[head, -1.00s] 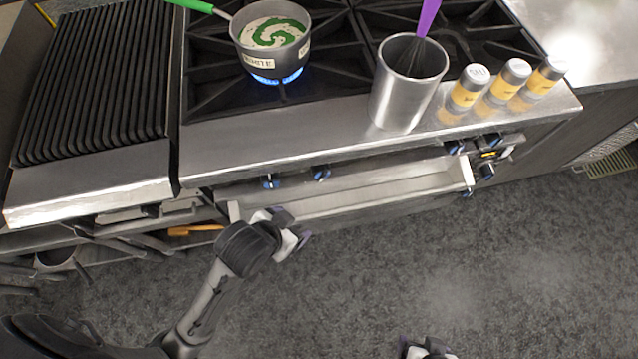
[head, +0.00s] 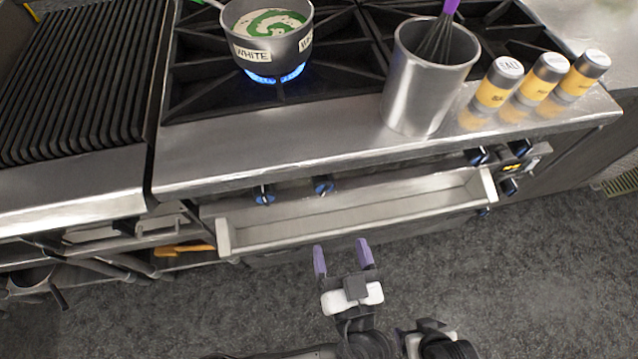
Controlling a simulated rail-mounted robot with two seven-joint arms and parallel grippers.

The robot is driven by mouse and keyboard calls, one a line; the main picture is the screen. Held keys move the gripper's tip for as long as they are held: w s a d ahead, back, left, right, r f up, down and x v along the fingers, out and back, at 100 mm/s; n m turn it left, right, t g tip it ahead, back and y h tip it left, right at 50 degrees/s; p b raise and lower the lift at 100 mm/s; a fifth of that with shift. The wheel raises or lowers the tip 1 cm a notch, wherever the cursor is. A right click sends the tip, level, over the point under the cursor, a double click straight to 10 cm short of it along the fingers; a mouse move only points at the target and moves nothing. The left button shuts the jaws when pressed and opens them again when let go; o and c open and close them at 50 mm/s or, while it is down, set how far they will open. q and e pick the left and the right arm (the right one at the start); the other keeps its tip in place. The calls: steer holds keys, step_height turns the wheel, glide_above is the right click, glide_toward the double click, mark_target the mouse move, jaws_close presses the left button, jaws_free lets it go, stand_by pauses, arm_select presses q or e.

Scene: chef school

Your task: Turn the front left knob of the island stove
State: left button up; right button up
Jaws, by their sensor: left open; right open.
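The island stove (head: 300,150) shows its front panel below the steel ledge. Two blue-and-black knobs sit on the left of the panel: the left one (head: 264,195) and its neighbour (head: 323,187). My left gripper (head: 343,255) is open and empty, with purple fingertips pointing at the stove. It is in front of and below the tray-like steel ledge, apart from both knobs and to their lower right. My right gripper (head: 428,340) is at the bottom edge, partly out of frame; its fingertips cannot be made out.
A steel trough (head: 350,213) juts out below the knobs. A pot (head: 268,35) sits over a lit blue flame. A steel utensil cup (head: 425,85) with a whisk and three shakers (head: 535,80) stand on the ledge. More knobs (head: 508,186) are at right. The floor in front is clear.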

mark_target(326, 190)
arm_select(q)
steer(key=shift+n, duration=0.3)
steer(key=b+x, duration=0.3)
steer(key=x, duration=0.9)
steer(key=shift+w+f+b, duration=0.15)
steer(key=shift+w+b, duration=0.05)
steer(key=shift+b, duration=0.2)
steer(key=shift+w+a, duration=0.2)
steer(key=shift+w, duration=0.45)
steer(key=shift+c, duration=0.3)
